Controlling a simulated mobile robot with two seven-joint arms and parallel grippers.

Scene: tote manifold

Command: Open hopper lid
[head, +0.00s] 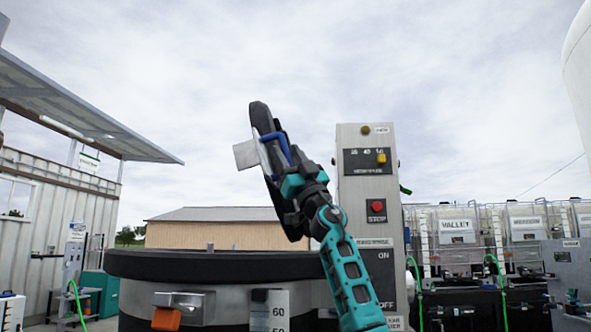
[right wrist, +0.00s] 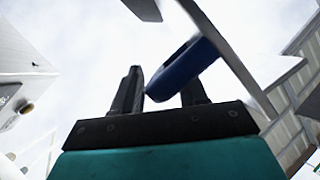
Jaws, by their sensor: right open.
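The hopper (head: 215,270) is a wide, pale drum with a thick black rim at the lower left of the head view. A dark, flat piece that looks like its lid (head: 259,115) stands steeply tilted above the rim, seen nearly edge-on, with a pale plate on its left side. A blue handle (head: 274,137) sticks out from its right side. My right gripper (head: 283,165) is open at the handle. In the right wrist view the blue handle (right wrist: 182,72) passes between or close to the two dark fingers; contact is unclear. My left gripper is out of view.
A grey control box (head: 366,220) with a red stop button stands just right of my right arm. An orange latch (head: 166,318) sits on the hopper's front, beside a scale plate (head: 269,312). Labelled clear tanks (head: 458,232) stand at the right; a shed wall is at the left.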

